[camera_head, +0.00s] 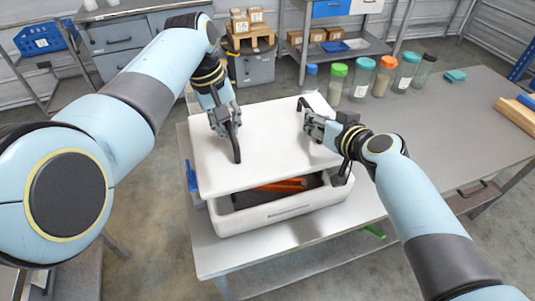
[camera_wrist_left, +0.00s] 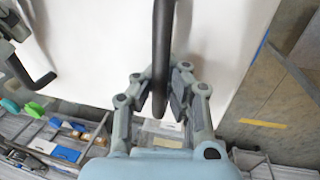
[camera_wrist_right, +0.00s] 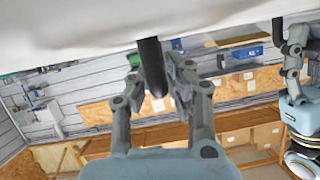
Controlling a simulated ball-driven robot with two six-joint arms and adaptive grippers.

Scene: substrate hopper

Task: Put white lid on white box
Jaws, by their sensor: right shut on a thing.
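The white lid (camera_head: 268,140) has two black handles and lies over the white box (camera_head: 285,210), set back so that the front of the box's opening shows. Orange items (camera_head: 280,185) are visible inside. Whether the lid rests on the rim or is held above it is hard to tell. My left gripper (camera_head: 226,122) has its fingers on either side of the left handle (camera_wrist_left: 161,50); whether they grip it is unclear. My right gripper (camera_head: 312,122) is shut on the right handle (camera_wrist_right: 152,65), with the lid's white surface above in the right wrist view.
The box stands on a grey metal table (camera_head: 450,120). Several jars with coloured lids, one a green-lidded jar (camera_head: 338,82), stand behind the lid. A teal item (camera_head: 456,76) lies at the back right. The table's right side is mostly clear.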

